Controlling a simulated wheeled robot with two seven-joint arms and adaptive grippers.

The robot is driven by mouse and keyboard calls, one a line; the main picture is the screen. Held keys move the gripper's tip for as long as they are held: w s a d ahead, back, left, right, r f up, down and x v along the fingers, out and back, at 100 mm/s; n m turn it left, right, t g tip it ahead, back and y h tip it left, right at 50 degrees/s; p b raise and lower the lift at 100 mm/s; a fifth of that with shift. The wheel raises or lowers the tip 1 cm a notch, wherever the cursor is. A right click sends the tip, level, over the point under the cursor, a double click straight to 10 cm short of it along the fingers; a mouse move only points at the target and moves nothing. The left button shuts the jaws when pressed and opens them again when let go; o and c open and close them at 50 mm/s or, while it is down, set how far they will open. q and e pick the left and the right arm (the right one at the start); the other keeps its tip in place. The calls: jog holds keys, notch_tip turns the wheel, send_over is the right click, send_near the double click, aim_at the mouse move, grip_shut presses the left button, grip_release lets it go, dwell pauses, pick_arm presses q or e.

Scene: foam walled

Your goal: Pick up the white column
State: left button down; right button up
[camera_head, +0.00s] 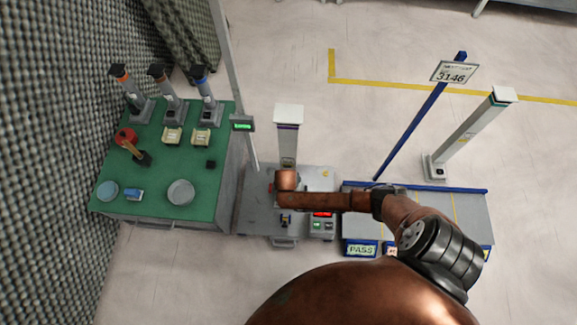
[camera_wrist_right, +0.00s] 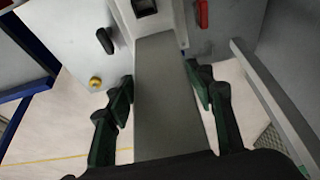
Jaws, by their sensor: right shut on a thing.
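A white column (camera_head: 288,143) with a white cap and a purple band stands upright at the grey test station (camera_head: 318,178). My right arm reaches in from the right, and its wrist is at the column's lower part in the head view. The fingers are hidden there. In the right wrist view my right gripper (camera_wrist_right: 158,78) has a dark finger on each side of the grey-looking column (camera_wrist_right: 165,105) and is shut on it. A second white column (camera_head: 464,137) stands on the floor at the right. My left gripper is not in view.
A green table (camera_head: 203,170) at the left holds several columns with coloured tops, a red-headed tool (camera_head: 126,137) and round dishes. A blue-edged platform (camera_head: 470,208) with a PASS sign (camera_head: 361,249) and a blue post (camera_head: 415,125) stand right of the station. Floor behind is open.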

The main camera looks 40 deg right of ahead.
grip_shut()
jog(key=shift+w+r, duration=0.15)
jog(key=shift+w, duration=0.05)
jog(key=shift+r, duration=0.1)
